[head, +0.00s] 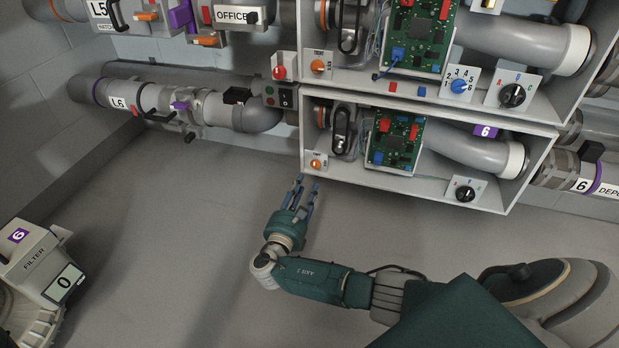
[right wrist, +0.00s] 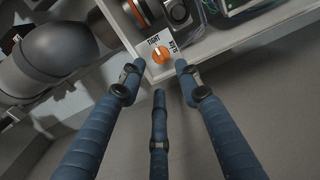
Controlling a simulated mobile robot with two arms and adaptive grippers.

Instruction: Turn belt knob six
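The orange belt knob (head: 316,163) sits on a small white plate at the lower left corner of the lower grey cabinet (head: 430,192), the one marked with a purple 6. In the right wrist view the orange knob (right wrist: 161,55) shows with the word TIGHT on its plate; a second word at the right is partly hidden. My right gripper (head: 307,183) is just below the knob. Its blue fingers (right wrist: 160,74) are spread open around the line to the knob, with nothing between them and apparently short of it. My left gripper is not in view.
The cabinet above has a similar orange knob (head: 318,66). A black dial (head: 465,193) and a green circuit board (head: 395,141) are in the lower cabinet. A filter unit (head: 35,262) stands at the lower left. The floor (head: 170,240) between is clear.

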